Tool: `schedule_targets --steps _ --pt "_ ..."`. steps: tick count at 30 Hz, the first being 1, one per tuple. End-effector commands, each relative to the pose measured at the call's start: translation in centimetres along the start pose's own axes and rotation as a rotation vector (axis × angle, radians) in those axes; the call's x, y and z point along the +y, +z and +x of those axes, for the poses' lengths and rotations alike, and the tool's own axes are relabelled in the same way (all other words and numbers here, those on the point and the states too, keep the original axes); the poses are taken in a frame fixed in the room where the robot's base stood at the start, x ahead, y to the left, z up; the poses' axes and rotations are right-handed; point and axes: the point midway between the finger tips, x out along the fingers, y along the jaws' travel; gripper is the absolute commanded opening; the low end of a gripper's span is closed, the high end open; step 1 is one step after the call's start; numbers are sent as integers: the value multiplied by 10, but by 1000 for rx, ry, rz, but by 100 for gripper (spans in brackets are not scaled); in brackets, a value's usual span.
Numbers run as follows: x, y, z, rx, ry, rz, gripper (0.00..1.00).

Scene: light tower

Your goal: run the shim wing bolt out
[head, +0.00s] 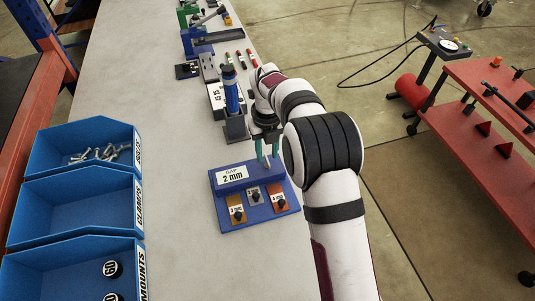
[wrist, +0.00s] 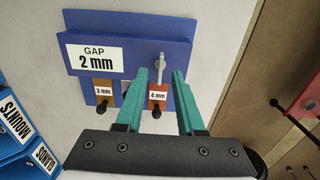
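A blue shim fixture (head: 236,222) lies on the bench in the head view, with a raised back block labelled "GAP 2 mm"; it also fills the top of the wrist view (wrist: 125,22). A grey metal wing bolt (wrist: 161,62) stands at the right part of the block in the wrist view. My gripper (wrist: 160,73) is open, its teal fingers either side of the bolt's line, with no visible contact. In the head view my gripper (head: 267,157) is over the block and largely covers the bolt. A 3 mm shim (head: 236,206), a grey shim (head: 254,191) and a 4 mm shim (head: 277,192) sit in front.
Blue bins (head: 75,195) stand at the left. Behind the fixture are a blue cylinder on a stand (head: 231,92) and other bench tools. A red cart (head: 495,90) stands off to the right. Bare bench lies between bins and fixture.

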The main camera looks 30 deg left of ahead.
Motion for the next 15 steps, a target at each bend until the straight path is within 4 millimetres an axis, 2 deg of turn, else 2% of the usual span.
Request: schedule_targets --steps 4,13,15 --pt "0 0 16 0 1 0 38" --pt "0 0 19 -1 0 0 38" --pt "0 0 19 -1 0 0 27"
